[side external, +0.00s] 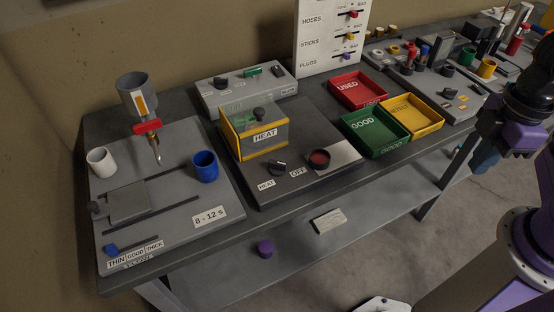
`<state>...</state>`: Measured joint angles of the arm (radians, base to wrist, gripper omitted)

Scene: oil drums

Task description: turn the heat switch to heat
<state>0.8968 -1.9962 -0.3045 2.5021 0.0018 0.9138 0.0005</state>
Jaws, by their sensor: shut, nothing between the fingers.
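The heat switch (277,167) is a dark knob with a pale pointer line on the front of the dark grey heater unit (257,196). A HEAT label (266,184) lies at its lower left and an OFF label (298,173) at its right. The pointer's exact direction is too small to tell. A clear box with yellow edges (256,133), also marked HEAT, stands behind the switch. My gripper (482,146) is at the right side, far from the switch and beyond the bench's front edge. It is shut and empty.
A red round part (319,159) sits right of the switch. Green (373,132), red (357,91) and yellow (411,115) trays stand further right. A funnel stand (134,97) and white (101,161) and blue (205,166) cups are at left.

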